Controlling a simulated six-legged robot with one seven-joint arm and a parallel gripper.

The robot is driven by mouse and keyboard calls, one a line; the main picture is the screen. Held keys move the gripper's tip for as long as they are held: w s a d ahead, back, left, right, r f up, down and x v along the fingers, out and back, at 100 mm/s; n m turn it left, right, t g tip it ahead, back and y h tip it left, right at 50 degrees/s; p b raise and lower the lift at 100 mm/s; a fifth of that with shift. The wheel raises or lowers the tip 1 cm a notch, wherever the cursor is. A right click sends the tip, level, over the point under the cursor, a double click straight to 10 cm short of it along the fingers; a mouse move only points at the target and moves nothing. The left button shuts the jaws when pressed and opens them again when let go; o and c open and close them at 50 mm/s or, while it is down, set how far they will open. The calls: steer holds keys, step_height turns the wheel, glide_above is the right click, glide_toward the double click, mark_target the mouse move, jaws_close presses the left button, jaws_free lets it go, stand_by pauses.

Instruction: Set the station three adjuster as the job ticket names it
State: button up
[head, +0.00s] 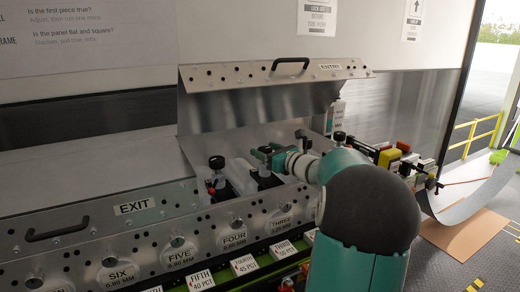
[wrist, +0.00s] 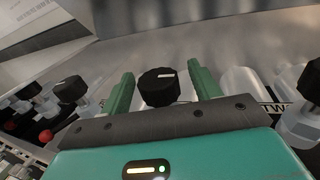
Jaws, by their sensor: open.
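My gripper (wrist: 161,74) is open, with its two green fingers on either side of a black round knob (wrist: 158,88) in the wrist view. The knob has a short white mark near its top. I cannot tell whether the fingers touch it. In the head view my gripper (head: 268,152) reaches into the open machine, above and behind the plate marked THREE (head: 281,222). My arm hides part of that area. No ticket naming a setting for station three is readable.
Other black knobs stand to the left (wrist: 71,89) and right (wrist: 312,80) of my gripper. The raised hood (head: 275,72) hangs behind. Plates FOUR (head: 234,237), FIVE (head: 180,254) and SIX (head: 118,273) line the front, with percentage cards (head: 243,265) below.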

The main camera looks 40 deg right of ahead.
steer(key=shift+w, duration=1.4)
steer(key=c, duration=1)
steer(key=shift+o, duration=0.2)
steer(key=shift+r+m+h, duration=0.1)
steer(key=shift+m+h, duration=0.4)
steer(key=shift+h, duration=0.3)
steer(key=shift+d+m+g+h, duration=0.25)
steer(key=shift+m+g+h, duration=0.15)
steer(key=shift+m+h, duration=0.85)
steer(key=shift+n+h, duration=0.25)
steer(key=o, duration=1)
steer(key=shift+c, duration=0.2)
steer(key=shift+s, duration=0.1)
